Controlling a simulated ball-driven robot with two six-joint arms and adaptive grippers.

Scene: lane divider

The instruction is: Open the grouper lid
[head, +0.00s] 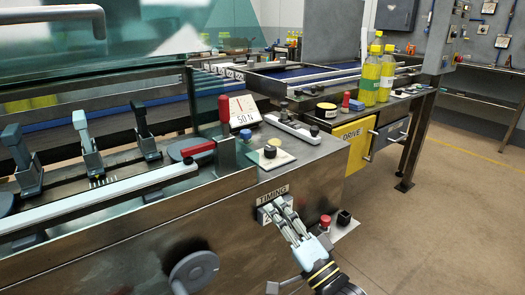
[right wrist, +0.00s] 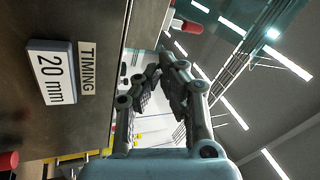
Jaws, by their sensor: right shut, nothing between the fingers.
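A translucent teal panel (head: 120,45), which looks like the grouper lid, spans the upper left of the head view above the machine. A grey bar with a rounded end (head: 60,14) shows along its top, perhaps its handle. The panel's lower edge and hinge are hard to make out. My right gripper (head: 277,211) is shut and empty, in front of the TIMING plate on the machine's front face, well to the right of and below the panel. In the right wrist view its fingers (right wrist: 163,80) are together beside the TIMING label (right wrist: 87,67). My left gripper is out of view.
A red lever (head: 198,148), a red knob (head: 224,107) and a 50 N sign (head: 245,113) stand on the machine top. Below are a handwheel (head: 194,272) and a red button (head: 325,220). Yellow bottles (head: 371,75) stand farther back. The floor at right is clear.

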